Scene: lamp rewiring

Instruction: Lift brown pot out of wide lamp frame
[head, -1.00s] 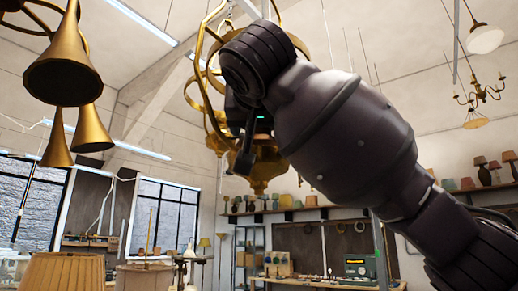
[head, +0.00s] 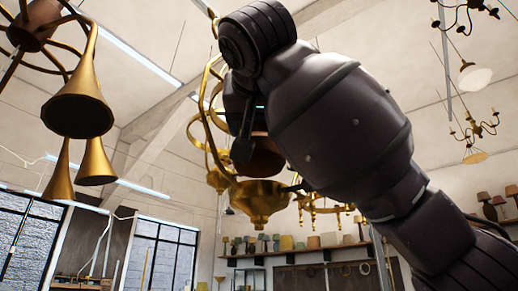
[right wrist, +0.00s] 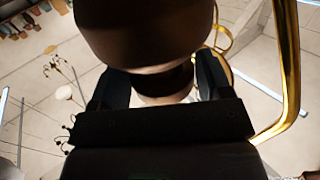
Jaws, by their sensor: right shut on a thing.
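The wide lamp frame is a hanging gold frame with curved arms and a bowl-shaped base (head: 262,200) in the head view. One gold arm of it (right wrist: 290,60) runs down the right side of the right wrist view. The brown pot (head: 264,160) shows partly above the gold base, behind my right arm. In the right wrist view the brown pot (right wrist: 145,30) fills the top middle. My right gripper (right wrist: 160,85) is shut on the pot, one dark finger on each side of its narrower part. My left gripper is in neither view.
Gold horn-shaped lamps (head: 80,95) hang at the left. Other chandeliers (head: 475,130) hang at the right. A shelf of small lampshades (head: 300,250) runs along the far wall. My right arm hides much of the frame's right side.

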